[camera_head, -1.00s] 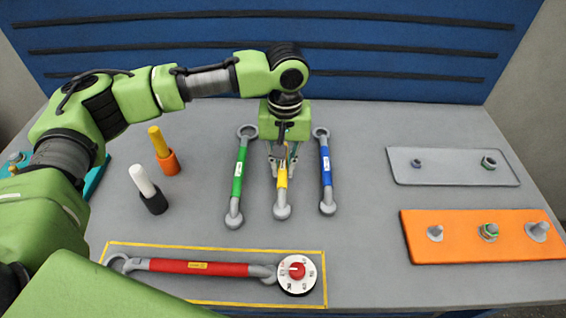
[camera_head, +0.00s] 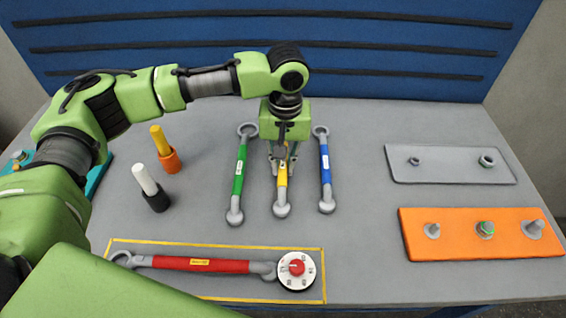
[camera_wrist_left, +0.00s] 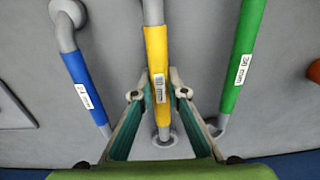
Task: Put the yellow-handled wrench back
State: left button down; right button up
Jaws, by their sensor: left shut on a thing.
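The yellow-handled wrench (camera_head: 282,183) lies on the grey table between the green-handled wrench (camera_head: 240,172) and the blue-handled wrench (camera_head: 325,166). My left gripper (camera_head: 283,168) points down over its handle. In the left wrist view, the yellow handle (camera_wrist_left: 157,62) runs between the two fingers of the left gripper (camera_wrist_left: 160,97). The gripper is shut on the wrench, though a gap seems to show beside the handle in that view. The wrench's far end is hidden under the gripper in the head view. My right gripper is not in view.
A red-handled wrench (camera_head: 200,265) with a white dial (camera_head: 296,269) lies inside a yellow outline at the front. A grey plate (camera_head: 450,165) and an orange plate (camera_head: 480,246) with bolts lie to the right. Two marker-like sticks (camera_head: 165,150) (camera_head: 150,188) stand to the left.

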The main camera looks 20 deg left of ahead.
pick_arm(q)
jog(key=shift+f, duration=0.5)
jog(key=c, duration=1.9)
grip_release()
jog(key=shift+f, duration=0.1)
